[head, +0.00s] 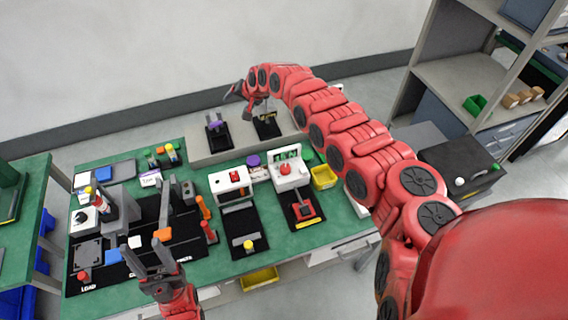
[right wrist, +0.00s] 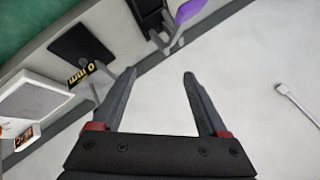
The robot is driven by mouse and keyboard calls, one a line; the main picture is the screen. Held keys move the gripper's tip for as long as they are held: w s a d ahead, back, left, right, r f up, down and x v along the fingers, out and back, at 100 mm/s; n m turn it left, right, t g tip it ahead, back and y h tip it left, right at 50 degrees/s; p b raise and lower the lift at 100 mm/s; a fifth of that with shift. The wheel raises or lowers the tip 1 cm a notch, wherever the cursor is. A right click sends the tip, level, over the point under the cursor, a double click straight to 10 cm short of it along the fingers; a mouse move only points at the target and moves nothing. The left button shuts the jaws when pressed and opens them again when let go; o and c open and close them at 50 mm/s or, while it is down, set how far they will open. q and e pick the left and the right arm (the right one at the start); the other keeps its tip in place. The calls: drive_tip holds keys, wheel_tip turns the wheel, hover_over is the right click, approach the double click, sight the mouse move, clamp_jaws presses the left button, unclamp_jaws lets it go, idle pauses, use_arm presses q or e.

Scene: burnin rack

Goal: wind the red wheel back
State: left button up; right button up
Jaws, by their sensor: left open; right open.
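A red rounded knob (head: 285,169) sits on the front of a white machine (head: 291,181) at the middle of the green bench. It looks the most like the red wheel, but I cannot be sure. A red square part (head: 303,207) lies on the black base in front of it. My right gripper (head: 238,94) is above the grey back ledge, far behind the knob. In the right wrist view its jaws (right wrist: 159,74) are open and empty. My left gripper (head: 143,243) is open and empty over the front left of the bench, left of the white machines.
A black plate (right wrist: 80,50) with yellow "0 mm" lettering shows in the right wrist view. A yellow bin (head: 324,178) is right of the knob.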

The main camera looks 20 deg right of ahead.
drive_tip(key=s+d+g+h, duration=0.4)
drive_tip(key=s+d+g, duration=0.45)
drive_tip(key=s, duration=0.75)
drive_tip(key=t+p, duration=0.1)
drive_tip(key=p, duration=0.2)
hover_over(285, 167)
drive_tip(key=shift+m, duration=0.3)
wheel_tip(285, 167, down, 10)
drive_tip(key=shift+s+a+f, duration=0.1)
drive_tip(key=shift+a+f, duration=0.05)
wheel_tip(285, 167, down, 5)
drive_tip(key=shift+f, duration=0.8)
drive_tip(key=shift+d, duration=0.2)
clamp_jaws()
